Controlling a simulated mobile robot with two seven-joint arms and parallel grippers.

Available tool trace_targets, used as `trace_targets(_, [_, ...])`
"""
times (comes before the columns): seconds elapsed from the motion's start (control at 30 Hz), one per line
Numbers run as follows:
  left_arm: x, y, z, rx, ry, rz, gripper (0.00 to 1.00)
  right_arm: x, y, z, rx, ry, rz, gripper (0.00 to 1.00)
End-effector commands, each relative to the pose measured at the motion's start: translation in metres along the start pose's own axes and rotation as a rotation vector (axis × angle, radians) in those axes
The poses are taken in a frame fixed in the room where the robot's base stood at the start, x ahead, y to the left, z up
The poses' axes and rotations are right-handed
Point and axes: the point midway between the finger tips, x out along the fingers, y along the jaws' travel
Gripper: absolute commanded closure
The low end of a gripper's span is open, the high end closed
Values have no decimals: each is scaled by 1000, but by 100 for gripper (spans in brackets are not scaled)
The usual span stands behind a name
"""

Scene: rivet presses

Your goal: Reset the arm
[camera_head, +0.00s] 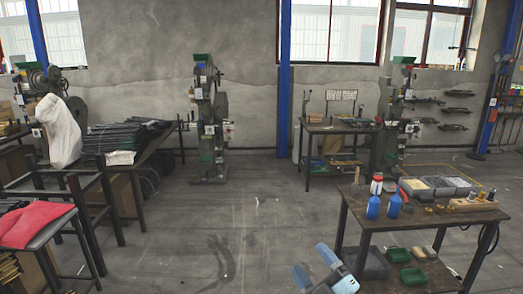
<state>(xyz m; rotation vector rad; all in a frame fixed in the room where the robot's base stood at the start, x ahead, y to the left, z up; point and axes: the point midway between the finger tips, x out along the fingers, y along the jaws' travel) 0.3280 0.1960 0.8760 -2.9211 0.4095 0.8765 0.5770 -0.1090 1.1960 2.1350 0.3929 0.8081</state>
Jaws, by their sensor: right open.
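My right gripper (316,265) shows at the bottom of the head view, right of centre, with blue and light-grey parts. Its two fingers are apart and nothing shows between them. It is over the bare floor, just left of the dark work table (355,212) in the picture. The rest of my right arm is mostly cut off by the bottom edge. My left gripper is not in view.
The work table holds blue bottles (373,207) and grey bins (440,186), with green trays (398,254) on its lower shelf. Rivet presses (208,120) stand by the back wall. The middle floor is clear.

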Motion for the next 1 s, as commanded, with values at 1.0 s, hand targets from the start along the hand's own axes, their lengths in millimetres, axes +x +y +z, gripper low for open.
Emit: trace_targets(1.0, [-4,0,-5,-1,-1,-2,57,-363,-189,34,966,-1089,-194,28])
